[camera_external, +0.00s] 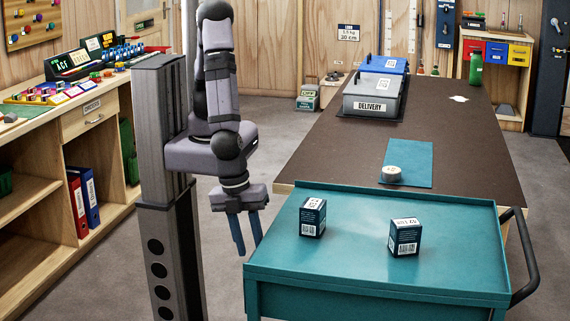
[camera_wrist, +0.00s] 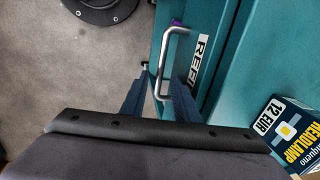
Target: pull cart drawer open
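The teal cart (camera_external: 350,255) stands at the front right. In the wrist view its drawer front (camera_wrist: 212,28) carries a silver bar handle (camera_wrist: 166,50) and a white label reading "REFI", partly covered by a finger. My gripper (camera_external: 247,236) points down beside the cart's left edge, its blue fingers apart. In the wrist view my gripper (camera_wrist: 158,100) has one finger on each side of the handle's lower end in the picture. I cannot tell whether the fingers are level with the handle or touch it. The drawer front is hidden in the external view.
Two dark boxes, a left one (camera_external: 313,217) and a right one (camera_external: 405,237), stand on the cart top. A brown table (camera_external: 450,130) adjoins the cart's far side, with a grey delivery bin (camera_external: 372,107). Open floor (camera_wrist: 60,70) lies left of the cart.

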